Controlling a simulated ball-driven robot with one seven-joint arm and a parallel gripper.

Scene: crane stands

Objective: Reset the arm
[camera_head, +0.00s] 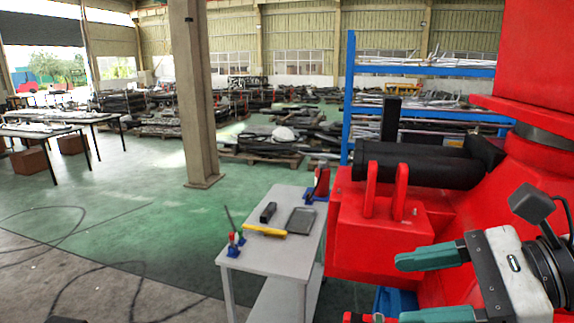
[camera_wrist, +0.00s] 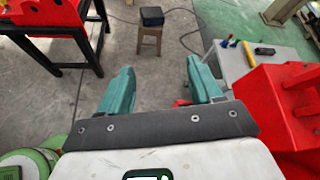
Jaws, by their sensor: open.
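My gripper (camera_head: 432,287) is at the lower right of the head view, its two teal fingers spread apart and pointing left. Nothing is between them. It is in front of the large red machine (camera_head: 375,240). In the wrist view my gripper (camera_wrist: 160,88) shows its teal fingers apart over the concrete floor, with no object held. A small bit of red shows beside the right finger there; I cannot tell what it is.
A grey table (camera_head: 268,258) left of the red machine holds a yellow-handled tool (camera_head: 265,230), a black block (camera_head: 267,212) and a dark tray (camera_head: 301,221). A blue rack (camera_head: 347,100) stands behind. The wrist view shows a stool (camera_wrist: 149,40) with a dark box (camera_wrist: 152,16).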

